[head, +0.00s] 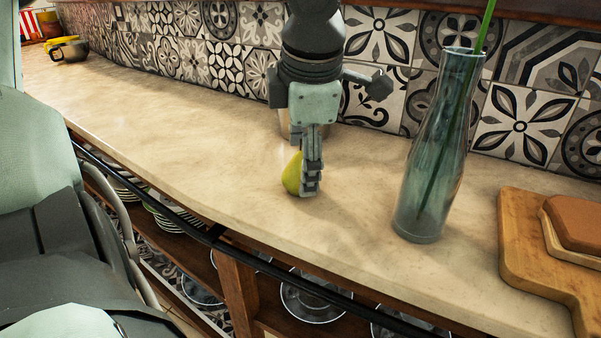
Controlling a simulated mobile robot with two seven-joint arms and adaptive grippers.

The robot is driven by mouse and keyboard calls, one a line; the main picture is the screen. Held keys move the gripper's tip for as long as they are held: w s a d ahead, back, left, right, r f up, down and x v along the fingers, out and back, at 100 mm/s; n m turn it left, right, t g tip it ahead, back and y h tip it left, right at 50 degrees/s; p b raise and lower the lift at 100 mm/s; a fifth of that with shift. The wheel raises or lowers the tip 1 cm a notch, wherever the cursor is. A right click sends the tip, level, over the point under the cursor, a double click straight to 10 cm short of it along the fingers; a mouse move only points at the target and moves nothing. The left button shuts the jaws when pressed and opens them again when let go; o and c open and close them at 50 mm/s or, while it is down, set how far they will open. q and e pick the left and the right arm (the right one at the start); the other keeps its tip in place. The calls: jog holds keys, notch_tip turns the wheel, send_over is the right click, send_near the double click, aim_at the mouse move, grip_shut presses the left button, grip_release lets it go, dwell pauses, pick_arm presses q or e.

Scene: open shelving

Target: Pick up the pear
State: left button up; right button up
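A yellow-green pear (291,173) stands on the beige stone counter (200,132), partly hidden behind gripper fingers. The gripper (311,180), which I take to be my left one, points straight down from the top of the view. Its fingertips are low, close to the counter, overlapping the pear's right side in the picture. The fingers show nearly edge-on, one behind the other, so their gap and any contact with the pear cannot be made out. My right gripper is not in view.
A tall glass vase (432,165) with a green stem stands right of the gripper. A wooden board (525,240) holds brown and pale slabs farther right. Something metallic stands partly hidden behind the gripper. A tiled wall (520,125) bounds the back; dishes fill shelves below. The counter left of the pear is clear.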

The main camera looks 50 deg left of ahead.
aim_at(300, 169)
pick_arm(q)
jog(key=shift+x, duration=1.55)
jog(key=shift+s, duration=0.1)
jog(key=shift+c, duration=0.5)
jog(key=shift+a, duration=0.1)
jog(key=c, duration=1.2)
jog(key=shift+r, duration=0.1)
